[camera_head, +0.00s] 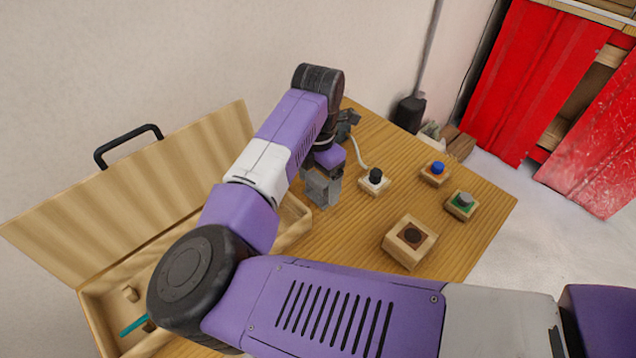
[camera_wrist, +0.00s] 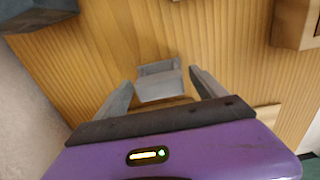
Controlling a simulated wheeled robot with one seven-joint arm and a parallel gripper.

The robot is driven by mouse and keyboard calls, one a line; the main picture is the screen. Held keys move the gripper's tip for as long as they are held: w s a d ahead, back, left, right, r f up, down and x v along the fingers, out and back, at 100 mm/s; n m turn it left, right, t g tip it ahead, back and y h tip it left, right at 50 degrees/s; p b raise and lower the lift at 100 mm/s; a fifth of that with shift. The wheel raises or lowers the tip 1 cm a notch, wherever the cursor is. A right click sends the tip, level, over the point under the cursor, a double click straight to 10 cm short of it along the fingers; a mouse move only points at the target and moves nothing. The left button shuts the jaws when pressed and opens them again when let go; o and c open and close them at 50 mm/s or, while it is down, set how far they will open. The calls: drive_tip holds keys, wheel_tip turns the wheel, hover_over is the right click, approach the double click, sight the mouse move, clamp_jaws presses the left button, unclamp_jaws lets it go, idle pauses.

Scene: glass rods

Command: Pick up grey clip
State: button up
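The grey clip (camera_wrist: 158,82) is a small light-grey piece on the wooden table, seen in the wrist view between the fingertips of my gripper (camera_wrist: 162,76). The fingers are apart, with a narrow gap visible on each side of the clip. In the head view my gripper (camera_head: 322,188) points down low over the table, beside the wooden case. There I cannot tell the clip apart from the grey fingers.
An open wooden case (camera_head: 95,318) with a raised lid stands at left. To the right are a wooden block with a dark hole (camera_head: 425,252), a black-knobbed block (camera_head: 374,187), a blue-buttoned block (camera_head: 436,180) and a green-topped block (camera_head: 460,211).

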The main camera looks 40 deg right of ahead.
drive_tip(key=c, duration=1.3)
drive_tip(key=shift+r, duration=0.1)
